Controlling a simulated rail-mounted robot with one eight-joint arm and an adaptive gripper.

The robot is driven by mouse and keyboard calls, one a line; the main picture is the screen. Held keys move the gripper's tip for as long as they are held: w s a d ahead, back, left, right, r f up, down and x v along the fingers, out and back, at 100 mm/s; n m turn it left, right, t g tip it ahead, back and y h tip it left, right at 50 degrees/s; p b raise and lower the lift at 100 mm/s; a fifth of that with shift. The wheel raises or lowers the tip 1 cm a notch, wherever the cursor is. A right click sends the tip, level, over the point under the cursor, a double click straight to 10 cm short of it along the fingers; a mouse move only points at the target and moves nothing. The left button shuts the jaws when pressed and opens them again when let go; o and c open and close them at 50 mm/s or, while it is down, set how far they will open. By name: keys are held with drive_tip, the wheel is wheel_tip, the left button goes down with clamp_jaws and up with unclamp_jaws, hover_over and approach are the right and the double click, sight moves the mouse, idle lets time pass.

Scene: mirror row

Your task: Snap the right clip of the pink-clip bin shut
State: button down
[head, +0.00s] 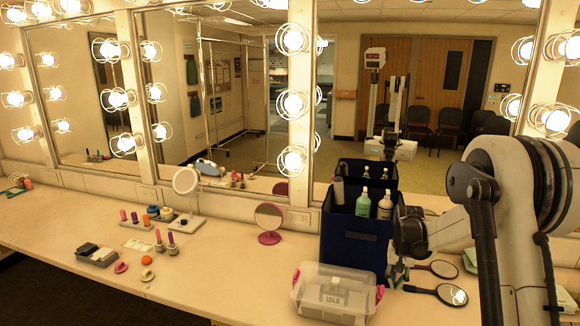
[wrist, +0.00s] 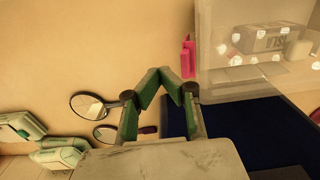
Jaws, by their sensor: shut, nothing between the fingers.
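The clear pink-clip bin (head: 325,301) sits near the front edge of the counter with its lid on. Its right pink clip (head: 380,293) is at the bin's right end; the left clip (head: 296,275) is at the other end. In the wrist view the bin (wrist: 225,78) fills the upper right, and the pink clip (wrist: 188,62) stands on its near side. I cannot tell for sure how far the clip is swung out. My gripper (wrist: 172,74) is shut and empty, its green fingertips just short of the clip. In the head view my gripper (head: 394,281) is right of the bin.
A navy caddy (head: 350,246) with bottles stands directly behind the bin. A pink round mirror (head: 268,220) stands to the left. Bare counter lies left of the bin.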

drive_tip(key=shift+f, duration=0.2)
drive_tip(key=shift+f+b, duration=1.55)
drive_tip(key=shift+b, duration=0.1)
drive_tip(key=shift+a+r, duration=0.1)
drive_tip(key=shift+a, duration=0.1)
drive_tip(key=shift+w+a+r, duration=0.1)
drive_tip(key=shift+w+a, duration=0.05)
drive_tip(key=shift+a, duration=0.4)
drive_tip(key=shift+r, duration=0.15)
drive_tip(key=shift+d+r+p, duration=0.15)
drive_tip(key=shift+r+p, duration=0.2)
drive_tip(key=shift+r, duration=0.55)
drive_tip(key=shift+d+r+p, duration=0.2)
drive_tip(key=shift+r+p, duration=0.15)
drive_tip(key=shift+r, duration=0.6)
drive_tip(key=shift+d+r+p, duration=0.15)
drive_tip(key=shift+r+p, duration=0.2)
drive_tip(key=shift+r, duration=0.55)
